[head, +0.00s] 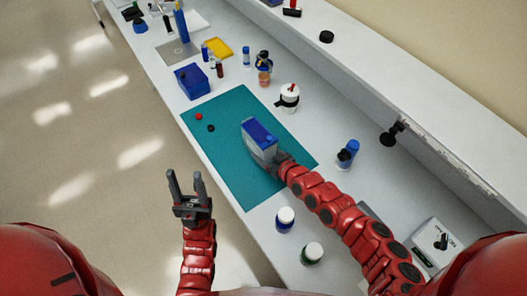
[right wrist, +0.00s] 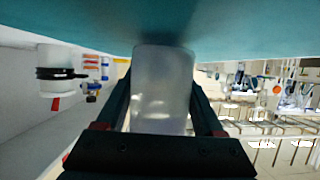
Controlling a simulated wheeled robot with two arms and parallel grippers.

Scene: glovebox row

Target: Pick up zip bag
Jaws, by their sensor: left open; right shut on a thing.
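The zip bag (head: 260,135) is a pale, translucent pouch with a blue upper part, over the middle of the teal mat (head: 222,118). In the right wrist view the bag (right wrist: 161,85) shows as a cloudy whitish shape between the two dark fingers. My right gripper (head: 277,162) is shut on the bag; its fingers (right wrist: 160,105) show on both sides of it. The bag's far end reaches to the mat or close to it; I cannot tell whether they touch. My left gripper (head: 184,176) is open and empty, over the floor left of the bench.
A red piece (head: 198,116) and a black piece (head: 211,128) lie on the mat. A blue box (head: 192,81), a white jar (head: 289,97) and a blue bottle (head: 348,152) stand around it. Two capped bottles (head: 285,219) (head: 312,253) stand near my right arm.

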